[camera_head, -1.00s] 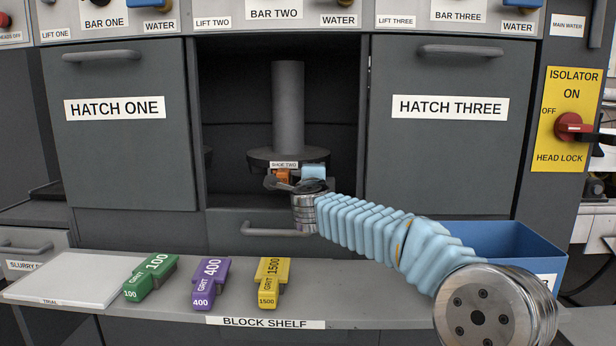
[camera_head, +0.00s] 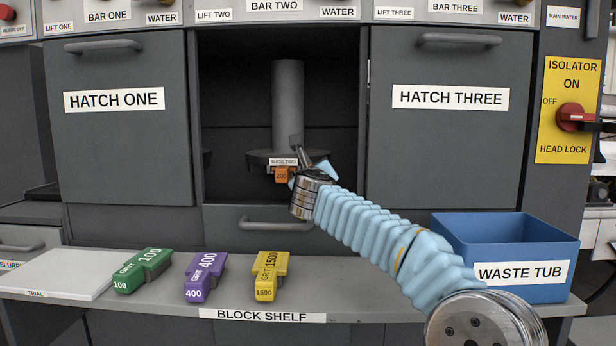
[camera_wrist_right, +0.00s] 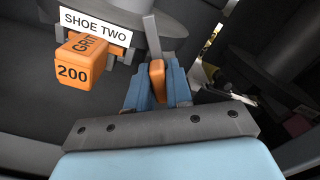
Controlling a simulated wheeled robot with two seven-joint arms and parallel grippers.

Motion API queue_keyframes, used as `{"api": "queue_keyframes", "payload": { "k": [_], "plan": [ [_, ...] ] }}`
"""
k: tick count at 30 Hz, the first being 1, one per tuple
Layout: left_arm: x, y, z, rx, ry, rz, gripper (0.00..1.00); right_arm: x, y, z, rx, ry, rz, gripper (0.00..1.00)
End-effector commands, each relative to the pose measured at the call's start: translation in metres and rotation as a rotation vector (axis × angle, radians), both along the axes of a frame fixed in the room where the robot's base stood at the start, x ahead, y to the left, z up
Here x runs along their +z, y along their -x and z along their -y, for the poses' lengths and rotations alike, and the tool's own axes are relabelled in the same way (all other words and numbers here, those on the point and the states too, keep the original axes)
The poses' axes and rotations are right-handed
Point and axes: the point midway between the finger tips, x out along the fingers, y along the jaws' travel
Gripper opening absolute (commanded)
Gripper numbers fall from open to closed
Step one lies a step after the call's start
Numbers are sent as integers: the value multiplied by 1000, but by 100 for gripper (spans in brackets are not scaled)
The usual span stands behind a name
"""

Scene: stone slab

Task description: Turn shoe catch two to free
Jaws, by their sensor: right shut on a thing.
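The shoe two head (camera_head: 258,158) hangs under a grey column in the open middle bay, with its SHOE TWO label (camera_head: 283,162) facing me. An orange 200 grit block (camera_head: 282,175) sits under the label; it also shows in the right wrist view (camera_wrist_right: 80,62). My right gripper (camera_head: 318,170) is at the right side of the shoe. In the right wrist view its blue fingers (camera_wrist_right: 158,88) are shut on the orange grip of the catch (camera_wrist_right: 157,72). A grey catch bar (camera_wrist_right: 152,38) stands up beyond the grip. My left gripper is out of view.
Hatch one (camera_head: 125,150) and hatch three (camera_head: 445,150) are closed on either side of the bay. Green (camera_head: 143,270), purple (camera_head: 206,277) and yellow (camera_head: 270,276) blocks lie on the block shelf (camera_head: 350,290). The blue waste tub (camera_head: 505,228) stands at the right.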

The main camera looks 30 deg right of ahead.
Motion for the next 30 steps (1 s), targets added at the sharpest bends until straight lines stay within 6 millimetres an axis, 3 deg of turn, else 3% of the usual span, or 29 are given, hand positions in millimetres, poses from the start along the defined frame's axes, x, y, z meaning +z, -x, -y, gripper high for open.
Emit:
{"api": "queue_keyframes", "payload": {
  "k": [1,4,14,30],
  "plan": [
    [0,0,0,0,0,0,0,-1,0,-1,1,-1,-3,25],
    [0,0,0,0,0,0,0,-1,0,0,1,0,-3,38],
    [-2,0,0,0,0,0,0,-1,3,-2,1,2,-2,38],
    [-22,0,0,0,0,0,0,-1,44,-27,1,4,-1,38]
  ]
}}
